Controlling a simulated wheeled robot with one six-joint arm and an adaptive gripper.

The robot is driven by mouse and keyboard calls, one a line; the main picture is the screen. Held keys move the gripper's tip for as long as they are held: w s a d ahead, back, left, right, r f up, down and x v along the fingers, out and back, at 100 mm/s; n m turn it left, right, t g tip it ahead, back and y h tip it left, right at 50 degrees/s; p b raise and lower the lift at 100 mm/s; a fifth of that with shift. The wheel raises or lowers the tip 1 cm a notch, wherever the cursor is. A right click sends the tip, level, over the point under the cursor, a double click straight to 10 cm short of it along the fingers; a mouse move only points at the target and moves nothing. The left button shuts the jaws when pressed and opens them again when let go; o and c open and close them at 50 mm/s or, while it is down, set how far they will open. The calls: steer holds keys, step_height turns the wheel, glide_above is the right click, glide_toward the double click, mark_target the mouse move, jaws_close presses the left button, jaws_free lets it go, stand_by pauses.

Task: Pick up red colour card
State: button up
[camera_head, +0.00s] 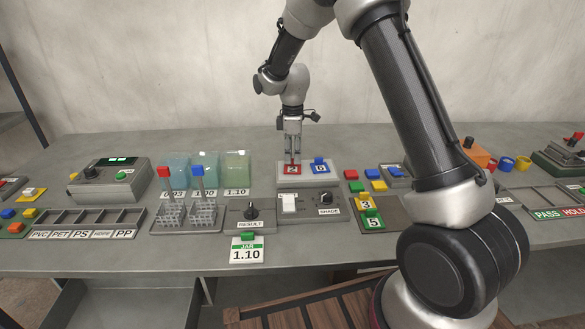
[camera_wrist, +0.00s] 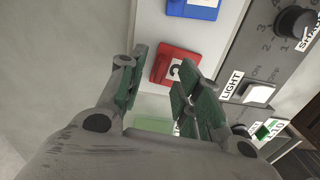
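The red colour card (camera_head: 291,169), marked 2, lies on the left part of a pale raised block beside a blue card (camera_head: 319,166). My gripper (camera_head: 292,158) points down right over the red card. In the wrist view the red card (camera_wrist: 172,65) shows beyond and between the fingertips of my gripper (camera_wrist: 160,80). The green-padded fingers are apart, with nothing held between them. The right finger hides part of the red card and its label. I cannot tell whether the fingertips touch the card.
A console with a light switch (camera_head: 289,204) and shade knob (camera_head: 326,197) stands in front of the block. Rods in racks (camera_head: 187,215) and tinted panels stand to the left. Several small coloured cards (camera_head: 371,174) lie to the right, near my arm.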

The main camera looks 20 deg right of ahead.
steer(key=shift+f, duration=0.85)
jaws_close()
